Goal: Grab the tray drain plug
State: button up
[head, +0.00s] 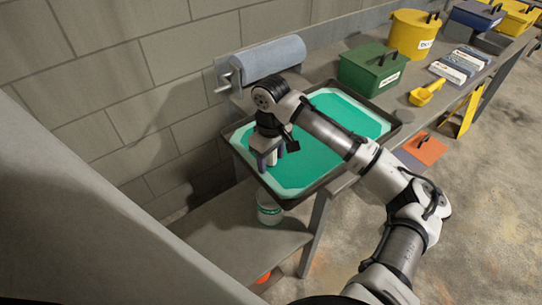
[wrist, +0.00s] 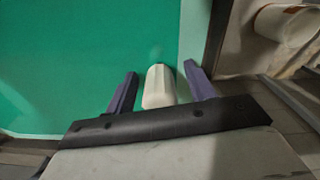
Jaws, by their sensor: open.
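The tray (head: 393,122) has a dark rim and a bright green inside; in the wrist view its green floor (wrist: 70,60) fills the upper left. A small white block-like piece, apparently the drain plug (wrist: 158,88), stands near the tray's edge. My gripper (head: 268,166) is over the near left corner of the tray, pointing down. In the wrist view my gripper (wrist: 160,72) is open, with one dark finger on each side of the plug and a visible gap to each. The plug is hidden behind my gripper in the head view.
A white can with a green label (head: 269,209) stands on the lower shelf below the tray. A blue-grey roll (head: 268,60) is on the wall behind. A green box (head: 372,68), a yellow bucket (head: 413,36) and a yellow scoop (head: 427,92) stand farther right on the bench.

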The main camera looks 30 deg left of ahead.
jog(key=c, duration=1)
jog(key=shift+r, duration=0.15)
jog(key=shift+c, duration=0.2)
notch_tip(320, 180, up, 20)
jog(key=b, duration=0.1)
